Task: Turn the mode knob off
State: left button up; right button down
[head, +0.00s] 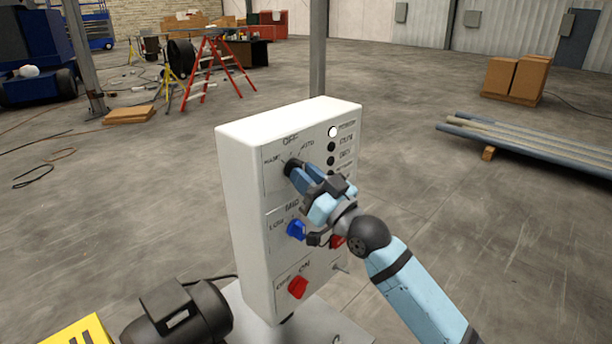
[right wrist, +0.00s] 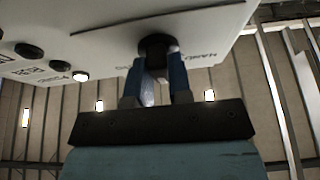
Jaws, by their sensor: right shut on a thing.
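The mode knob (head: 290,166) is a dark knob at the upper left of the white control box's face, with the label OFF above it and other labels to each side. My right gripper (head: 299,174) is shut on this knob, reaching it from the right. In the right wrist view, the black knob (right wrist: 155,46) sits between the two blue fingers of the right gripper (right wrist: 160,68). The fingers partly hide the knob, and I cannot tell which label it points to. My left gripper is not in view.
The white control box (head: 240,200) also bears a blue knob (head: 296,230), a red knob (head: 298,287) and a column of round indicators, the top one (head: 332,131) lit white. A dark motor (head: 180,313) stands at its lower left. Pipes (head: 530,142) lie on the floor at right.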

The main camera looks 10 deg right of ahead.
jog(key=c, duration=1.1)
grip_release()
jog(key=shift+r, duration=0.25)
jog(key=shift+o, duration=0.3)
jog(key=shift+w+a+f, duration=0.1)
jog(key=shift+f, duration=0.05)
jog(key=b+v, duration=0.3)
jog(key=v, duration=1.1)
jog(key=shift+b, duration=0.4)
jog(key=shift+a+f, duration=0.1)
